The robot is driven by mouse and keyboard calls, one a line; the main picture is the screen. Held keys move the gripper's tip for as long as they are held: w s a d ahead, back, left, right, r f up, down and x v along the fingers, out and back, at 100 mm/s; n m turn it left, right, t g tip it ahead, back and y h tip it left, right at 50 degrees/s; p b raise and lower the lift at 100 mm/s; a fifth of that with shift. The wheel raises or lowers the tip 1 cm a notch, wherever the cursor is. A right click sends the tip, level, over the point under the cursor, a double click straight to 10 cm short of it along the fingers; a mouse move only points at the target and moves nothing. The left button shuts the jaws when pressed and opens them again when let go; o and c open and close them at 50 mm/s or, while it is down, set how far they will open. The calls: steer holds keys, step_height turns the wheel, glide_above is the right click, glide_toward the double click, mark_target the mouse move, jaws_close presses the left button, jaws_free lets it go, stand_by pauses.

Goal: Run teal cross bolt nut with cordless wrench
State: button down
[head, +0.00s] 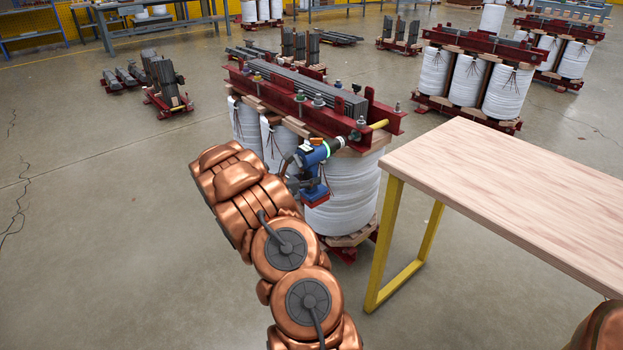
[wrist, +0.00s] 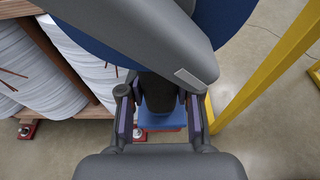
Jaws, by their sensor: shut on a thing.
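The cordless wrench (head: 312,157) is blue with a red-orange base, held at the near side of the closest transformer core (head: 344,195). My gripper (head: 298,184) is shut on its handle. In the wrist view my gripper (wrist: 160,112) has a finger on each side of the dark handle, with the blue wrench body (wrist: 235,20) close above. A bright green ring shows at the wrench's nose, beside the red clamp beam (head: 290,103). Several bolts with coloured nuts stand along that beam. I cannot tell for sure which nut is teal, or whether the nose touches one.
A wood-topped table (head: 510,190) with yellow legs (head: 385,245) stands close on the right. More white-coil cores (head: 468,75) stand behind it. Dark core stacks (head: 165,85) sit on the floor at the back left. The floor at the left is clear.

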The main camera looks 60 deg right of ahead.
steer(key=shift+r, duration=0.1)
steer(key=shift+w+a+p, duration=0.2)
steer(key=shift+a, duration=0.6)
steer(key=shift+w+a+p, duration=0.15)
steer(key=shift+w+a, duration=0.1)
steer(key=shift+a, duration=0.55)
steer(key=shift+w+a+p, duration=0.2)
steer(key=shift+a, duration=0.6)
